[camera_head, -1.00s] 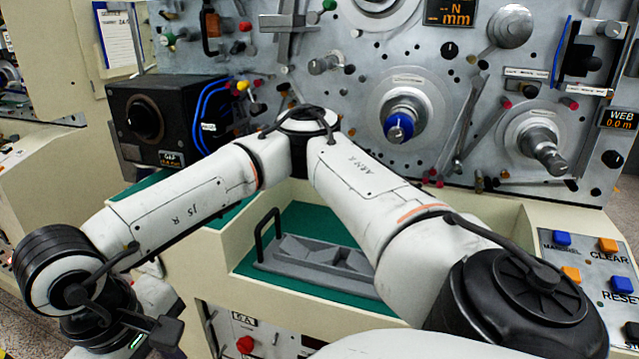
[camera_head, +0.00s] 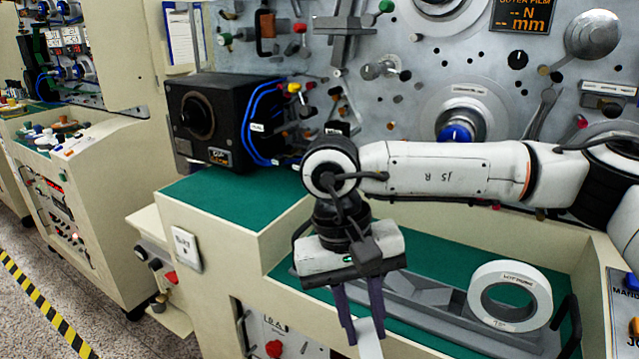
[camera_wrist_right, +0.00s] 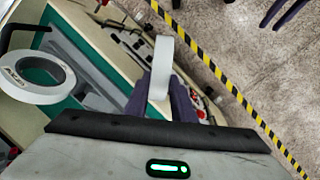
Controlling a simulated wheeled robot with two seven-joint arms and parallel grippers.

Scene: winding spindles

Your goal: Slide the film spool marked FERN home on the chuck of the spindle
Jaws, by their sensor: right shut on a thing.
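My right gripper (camera_head: 362,318) points down in front of the bench in the head view, shut on a white film spool (camera_head: 370,340) seen edge-on and cut off by the frame. In the right wrist view the held spool (camera_wrist_right: 161,65) stands between the purple fingers; its marking is not visible. A second white spool (camera_head: 510,297) leans in the grey rack; its small label is unreadable. A spindle's blue-tipped chuck (camera_head: 455,132) is bare on the grey panel, above my right forearm. Two apart purple fingers of my left gripper (camera_wrist_right: 284,12) show at the wrist view's top right.
The grey rack (camera_head: 428,310) lies in a green-lined recess with black handles. A black box with blue cables (camera_head: 215,120) stands on the green bench top at left. My forearm crosses before the panel. Levers and rollers stick out around the spindle.

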